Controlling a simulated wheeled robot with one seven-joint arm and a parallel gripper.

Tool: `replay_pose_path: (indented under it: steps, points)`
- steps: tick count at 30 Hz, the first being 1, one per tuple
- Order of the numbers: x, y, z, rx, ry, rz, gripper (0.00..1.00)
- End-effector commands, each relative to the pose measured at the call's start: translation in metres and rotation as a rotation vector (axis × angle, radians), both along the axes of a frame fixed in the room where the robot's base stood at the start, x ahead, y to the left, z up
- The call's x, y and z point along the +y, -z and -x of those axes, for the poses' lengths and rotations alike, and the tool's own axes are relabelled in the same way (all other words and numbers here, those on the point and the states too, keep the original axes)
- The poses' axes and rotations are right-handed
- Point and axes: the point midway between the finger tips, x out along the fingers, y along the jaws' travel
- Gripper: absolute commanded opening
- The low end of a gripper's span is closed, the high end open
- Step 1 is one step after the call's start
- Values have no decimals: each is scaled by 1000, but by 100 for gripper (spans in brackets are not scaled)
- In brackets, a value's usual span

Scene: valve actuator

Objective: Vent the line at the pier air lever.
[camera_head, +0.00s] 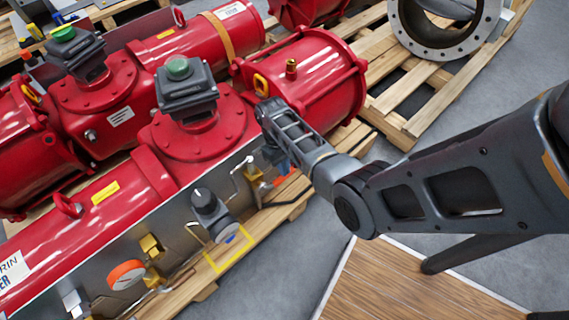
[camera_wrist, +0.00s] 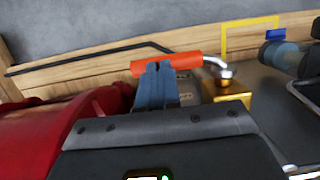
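The air lever (camera_wrist: 180,64) has an orange handle and a bent metal stem. The stem joins a brass valve body (camera_wrist: 230,97) on its right in the wrist view. My gripper (camera_wrist: 158,68) has its two fingers close together, with their tips overlapping the orange handle in that view. I cannot tell whether the tips touch it. In the head view my gripper (camera_head: 268,152) reaches down beside the red actuator, partly hidden by my own arm. A bit of the orange handle (camera_head: 283,167) shows just beyond it.
The red actuator (camera_head: 210,125) stands left of my arm. A wooden pallet (camera_head: 290,198) lies beneath. Grey floor (camera_head: 275,270) is open in front.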

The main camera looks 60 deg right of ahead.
Motion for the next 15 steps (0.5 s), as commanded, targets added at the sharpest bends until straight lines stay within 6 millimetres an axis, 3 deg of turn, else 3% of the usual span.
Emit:
replay_pose_path:
  steps: [15]
  points:
    - [-3,-96,-24,-3,1,4,0]
